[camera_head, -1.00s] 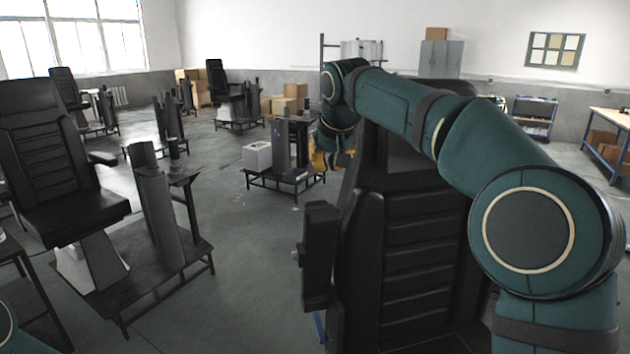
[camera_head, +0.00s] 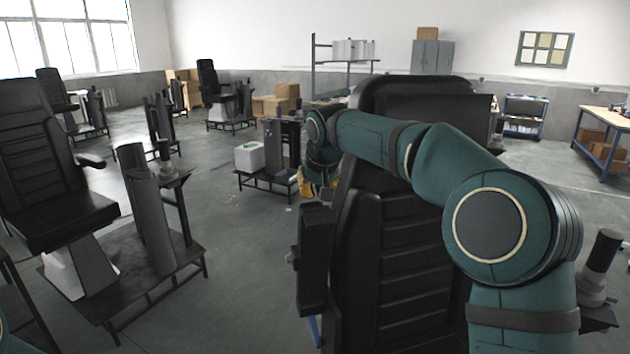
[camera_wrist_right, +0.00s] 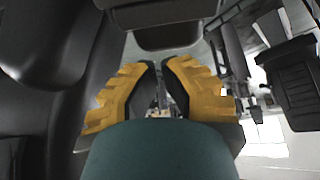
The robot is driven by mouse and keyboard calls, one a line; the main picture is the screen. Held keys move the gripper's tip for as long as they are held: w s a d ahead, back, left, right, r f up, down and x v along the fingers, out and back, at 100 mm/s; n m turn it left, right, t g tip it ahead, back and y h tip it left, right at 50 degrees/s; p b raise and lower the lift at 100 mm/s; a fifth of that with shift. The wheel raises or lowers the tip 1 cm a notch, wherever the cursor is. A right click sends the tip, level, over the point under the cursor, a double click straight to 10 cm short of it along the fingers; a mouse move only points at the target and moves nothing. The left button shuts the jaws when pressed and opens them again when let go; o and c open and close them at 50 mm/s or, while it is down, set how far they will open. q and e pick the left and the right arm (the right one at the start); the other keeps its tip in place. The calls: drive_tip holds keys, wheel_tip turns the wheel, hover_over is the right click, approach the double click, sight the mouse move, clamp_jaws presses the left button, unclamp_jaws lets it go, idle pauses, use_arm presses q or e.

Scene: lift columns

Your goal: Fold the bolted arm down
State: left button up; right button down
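The black seat (camera_head: 415,235) stands close in front of me, with its tall ribbed backrest facing me. A black upright arm-like block (camera_head: 316,255) is at its left side; I take it for the bolted arm and see no bolts. My right gripper (camera_head: 308,186) has yellow fingers and is beyond this block, left of the backrest, partly hidden by my arm. In the right wrist view the gripper (camera_wrist_right: 159,82) has its fingers apart with nothing between them. A dark padded part (camera_wrist_right: 165,25) lies just beyond the fingertips. My left gripper is out of view.
Another black seat (camera_head: 45,170) on a low stand is at the left, with a dark column (camera_head: 150,210) beside it. A stand with a white box (camera_head: 250,156) is behind. Open floor (camera_head: 240,260) lies between the seats.

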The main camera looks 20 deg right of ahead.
drive_tip(key=shift+s+f, duration=0.2)
drive_tip(key=shift+s, duration=0.95)
